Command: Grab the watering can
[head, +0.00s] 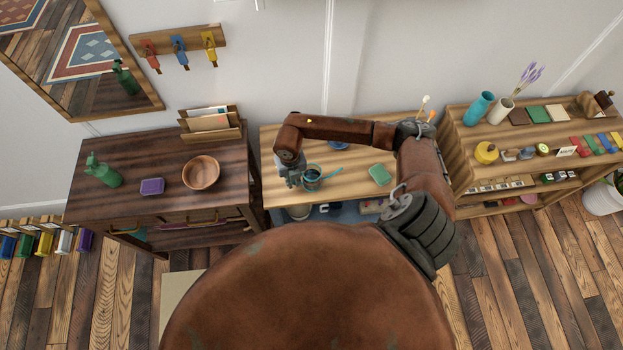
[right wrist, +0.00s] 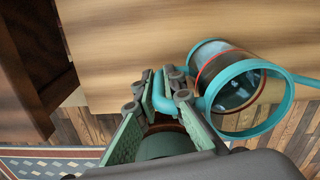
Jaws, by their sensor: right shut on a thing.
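The watering can (head: 312,184) is a small teal and dark cup-shaped can with a thin teal spout pointing right, over the light wooden table in the head view. In the right wrist view the watering can (right wrist: 240,88) shows its round body, a reddish band and a teal rim. My right gripper (head: 292,178) is on the can's left side. In the right wrist view my right gripper (right wrist: 163,92) is shut on the can's teal handle. I cannot tell whether the can's base touches the table. My left gripper is not in view.
A dark desk at left carries a wooden bowl (head: 201,172), a purple block (head: 152,187) and a green spray bottle (head: 103,170). A filled shelf (head: 463,150) stands at right.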

